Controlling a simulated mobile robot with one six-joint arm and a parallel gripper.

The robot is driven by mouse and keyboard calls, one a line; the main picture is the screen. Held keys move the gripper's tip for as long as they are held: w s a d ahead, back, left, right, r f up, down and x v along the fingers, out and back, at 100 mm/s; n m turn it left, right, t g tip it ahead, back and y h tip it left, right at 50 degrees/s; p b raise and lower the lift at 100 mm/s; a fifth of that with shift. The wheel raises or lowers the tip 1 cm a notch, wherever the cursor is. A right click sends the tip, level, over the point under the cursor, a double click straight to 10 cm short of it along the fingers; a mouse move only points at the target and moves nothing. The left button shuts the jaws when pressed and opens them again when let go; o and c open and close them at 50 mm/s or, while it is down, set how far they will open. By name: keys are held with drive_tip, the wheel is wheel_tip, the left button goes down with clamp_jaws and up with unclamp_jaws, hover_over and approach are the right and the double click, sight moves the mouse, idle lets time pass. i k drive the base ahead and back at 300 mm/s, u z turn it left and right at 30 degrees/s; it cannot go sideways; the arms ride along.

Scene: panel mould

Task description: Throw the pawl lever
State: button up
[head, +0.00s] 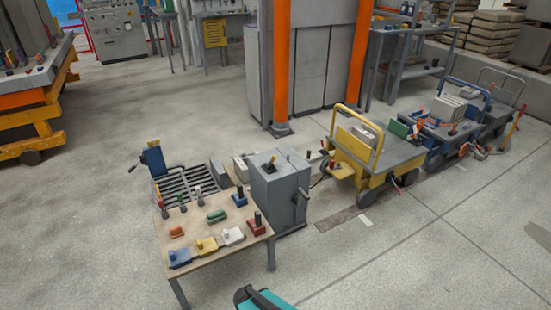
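A grey box-shaped cabinet (278,200) stands on the floor just behind the right end of a small work table. A short lever with a yellowish end (270,162) sticks up from a dark slot in its top. A dark handle (301,196) shows on its right side. A blue post (153,157) with a dark side crank stands behind the table at the left, by a slatted grey rack (190,182). I cannot tell which of these carries the pawl lever.
The small wooden table (240,254) holds several coloured blocks and upright-handled pieces. A yellow cart (392,155) and a blue cart (440,131) stand at the right. An orange-framed grey cabinet (312,70) stands behind. Open concrete floor lies left and front right.

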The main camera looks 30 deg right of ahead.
sight(274, 157)
drive_tip(key=i, duration=0.85)
